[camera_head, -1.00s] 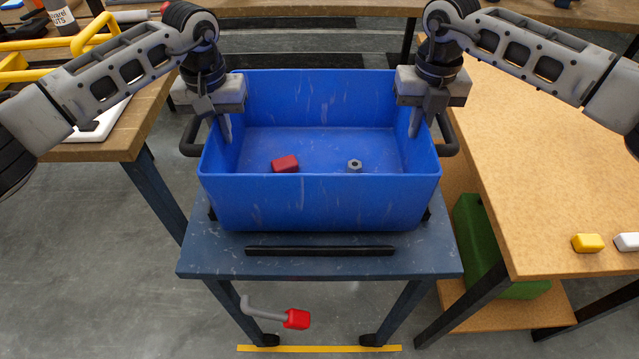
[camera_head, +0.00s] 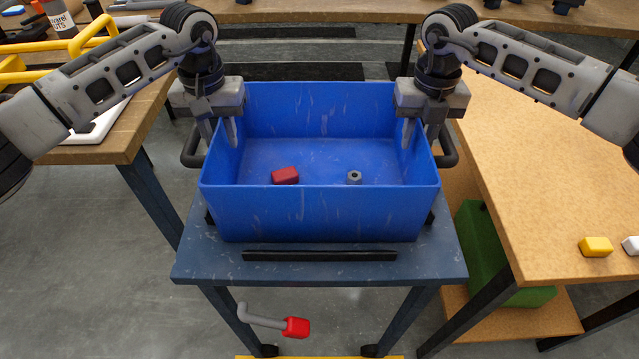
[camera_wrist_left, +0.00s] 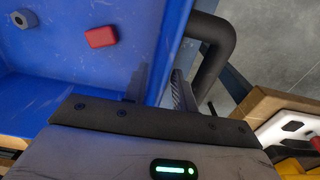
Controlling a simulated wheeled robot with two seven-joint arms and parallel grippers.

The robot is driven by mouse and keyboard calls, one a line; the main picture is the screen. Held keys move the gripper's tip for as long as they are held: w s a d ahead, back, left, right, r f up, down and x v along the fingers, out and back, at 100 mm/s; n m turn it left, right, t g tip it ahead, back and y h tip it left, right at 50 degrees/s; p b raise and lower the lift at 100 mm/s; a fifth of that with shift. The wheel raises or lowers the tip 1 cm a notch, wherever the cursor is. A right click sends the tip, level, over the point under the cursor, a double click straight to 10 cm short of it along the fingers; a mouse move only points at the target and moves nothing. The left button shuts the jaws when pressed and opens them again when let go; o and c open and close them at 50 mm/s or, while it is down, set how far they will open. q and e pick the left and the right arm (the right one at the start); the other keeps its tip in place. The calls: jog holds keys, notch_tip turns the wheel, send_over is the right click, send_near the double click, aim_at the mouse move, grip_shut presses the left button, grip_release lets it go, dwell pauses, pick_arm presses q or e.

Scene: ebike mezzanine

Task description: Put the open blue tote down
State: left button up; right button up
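The open blue tote (camera_head: 318,214) sits upright on a dark blue stand (camera_head: 318,270). Inside it lie a red block (camera_head: 285,175) and a grey nut-like piece (camera_head: 354,177). My left gripper (camera_head: 218,132) is at the tote's left wall, with one finger inside and one outside, spread apart. My right gripper (camera_head: 420,132) straddles the right wall in the same way, its fingers apart. The left wrist view shows the tote's wall (camera_wrist_left: 172,45) between the left fingers, beside a black side handle (camera_wrist_left: 215,50).
A wooden table (camera_head: 540,170) stands close on the right, with a yellow block (camera_head: 596,246) on it. A wooden bench (camera_head: 120,145) stands at the left. A green box (camera_head: 490,260) is under the right table. A black bar (camera_head: 318,255) lies along the stand's front.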

pick_arm(q)
notch_tip(320, 180, up, 10)
jog(key=shift+r, duration=0.2)
pick_arm(e)
jog(key=shift+r, duration=0.25)
notch_tip(320, 180, up, 12)
jog(key=shift+f, duration=0.2)
jog(key=shift+f, duration=0.1)
